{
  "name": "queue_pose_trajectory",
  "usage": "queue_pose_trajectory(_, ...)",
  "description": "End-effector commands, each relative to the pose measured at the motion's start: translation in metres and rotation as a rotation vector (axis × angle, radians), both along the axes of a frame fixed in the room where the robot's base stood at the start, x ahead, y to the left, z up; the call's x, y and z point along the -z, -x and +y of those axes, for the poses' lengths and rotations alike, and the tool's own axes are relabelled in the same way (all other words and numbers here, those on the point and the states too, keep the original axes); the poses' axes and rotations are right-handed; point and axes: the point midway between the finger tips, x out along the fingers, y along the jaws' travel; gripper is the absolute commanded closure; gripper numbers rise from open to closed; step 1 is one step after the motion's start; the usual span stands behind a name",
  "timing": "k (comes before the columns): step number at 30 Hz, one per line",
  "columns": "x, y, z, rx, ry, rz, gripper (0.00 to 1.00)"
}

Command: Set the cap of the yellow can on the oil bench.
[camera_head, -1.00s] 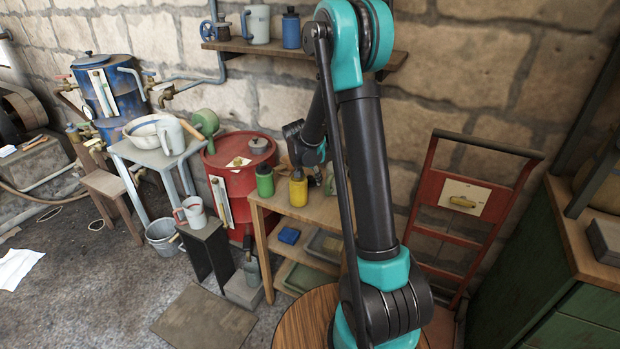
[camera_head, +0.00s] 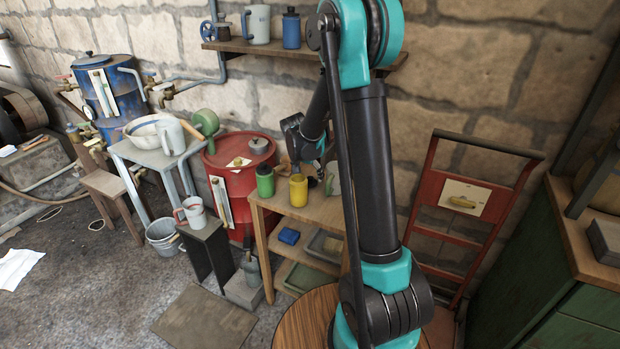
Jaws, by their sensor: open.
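The yellow can (camera_head: 298,191) stands upright on the wooden oil bench (camera_head: 325,208), with no dark cap on its top. A small dark piece (camera_head: 311,182), which looks like the cap, shows just right of the can; it seems to rest on the bench, though it is too small to be sure. My gripper (camera_head: 318,166) is open, above and right of the can, close over the dark piece. My arm hides part of the bench's right side.
A green can (camera_head: 265,181) stands left of the yellow can. A small green item (camera_head: 329,185) stands to the right. A red drum (camera_head: 235,180) is behind on the left, and a red hand truck (camera_head: 470,205) leans at the right.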

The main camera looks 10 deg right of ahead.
Motion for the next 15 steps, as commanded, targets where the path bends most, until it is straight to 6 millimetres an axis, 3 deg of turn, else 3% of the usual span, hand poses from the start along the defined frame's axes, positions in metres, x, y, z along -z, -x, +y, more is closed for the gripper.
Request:
queue_pose_trajectory(9, -0.054, 0.019, 0.013, -0.001, 0.000, 0.000, 0.31)
queue_pose_trajectory(15, -0.078, 0.026, 0.019, 0.001, 0.000, 0.000, 0.31)
